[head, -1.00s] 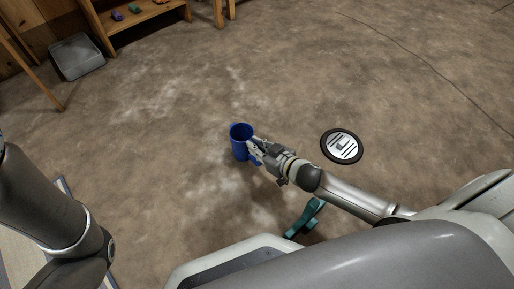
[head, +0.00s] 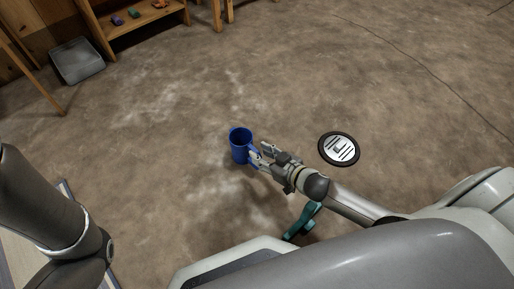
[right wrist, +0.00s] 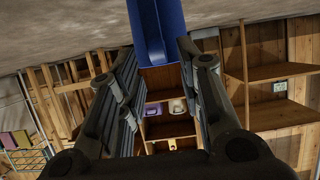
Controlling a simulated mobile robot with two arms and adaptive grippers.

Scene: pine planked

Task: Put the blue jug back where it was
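The blue jug (head: 239,150) stands upright on the floor in the middle of the head view, its open top up. My right gripper (head: 259,156) is just to the right of it, on the handle side, with its fingers pointing at the jug. In the right wrist view the jug (right wrist: 158,30) shows at the top, beyond the fingertips.
A round black-and-white disc (head: 339,149) lies on the floor to the right. A teal object (head: 301,222) is partly hidden below my right arm. A grey bin (head: 77,61) and a wooden shelf (head: 150,22) with small items stand far left.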

